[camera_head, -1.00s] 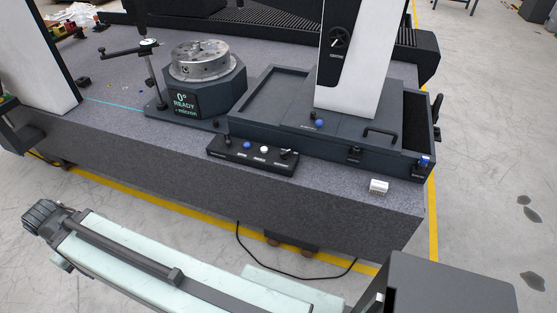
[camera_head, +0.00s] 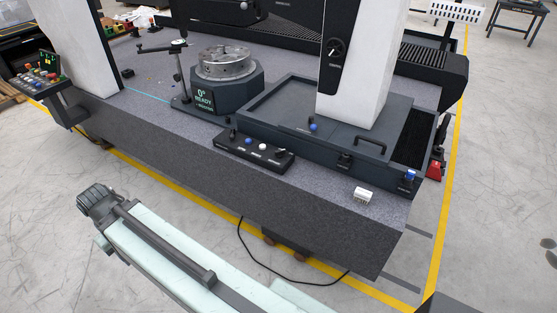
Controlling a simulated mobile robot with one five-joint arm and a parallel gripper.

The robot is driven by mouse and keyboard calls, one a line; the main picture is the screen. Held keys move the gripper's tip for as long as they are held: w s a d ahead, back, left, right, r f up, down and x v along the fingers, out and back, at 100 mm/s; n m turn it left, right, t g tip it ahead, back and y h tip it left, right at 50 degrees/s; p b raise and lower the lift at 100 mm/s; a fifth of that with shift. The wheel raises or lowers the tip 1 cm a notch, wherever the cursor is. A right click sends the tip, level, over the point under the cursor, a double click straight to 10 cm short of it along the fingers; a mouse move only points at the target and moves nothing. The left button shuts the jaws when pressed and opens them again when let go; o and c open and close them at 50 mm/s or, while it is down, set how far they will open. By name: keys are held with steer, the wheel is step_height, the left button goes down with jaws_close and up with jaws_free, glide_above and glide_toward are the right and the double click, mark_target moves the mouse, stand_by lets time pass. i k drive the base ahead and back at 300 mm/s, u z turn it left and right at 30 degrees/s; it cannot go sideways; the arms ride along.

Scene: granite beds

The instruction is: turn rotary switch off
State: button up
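A black rotary switch (camera_head: 334,48) with a light pointer mark sits on the dark front panel of the upright white column (camera_head: 362,60). The pointer slants toward the upper right or lower left; I cannot tell which end is the tip. My arm reaches up from the bottom edge at the lower left, well apart from the switch and in front of the granite bed.
The granite bed (camera_head: 200,150) fills the middle. A black control box (camera_head: 251,147) with buttons and a small white block (camera_head: 362,194) sit along its front edge. A rotary table (camera_head: 226,80) stands left of the column. A button panel (camera_head: 38,75) is at far left. Floor in front is clear except a cable.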

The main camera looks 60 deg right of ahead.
mark_target(278, 153)
steer(key=u, duration=5.7)
steer(key=k, duration=0.95)
steer(key=z, duration=5.8)
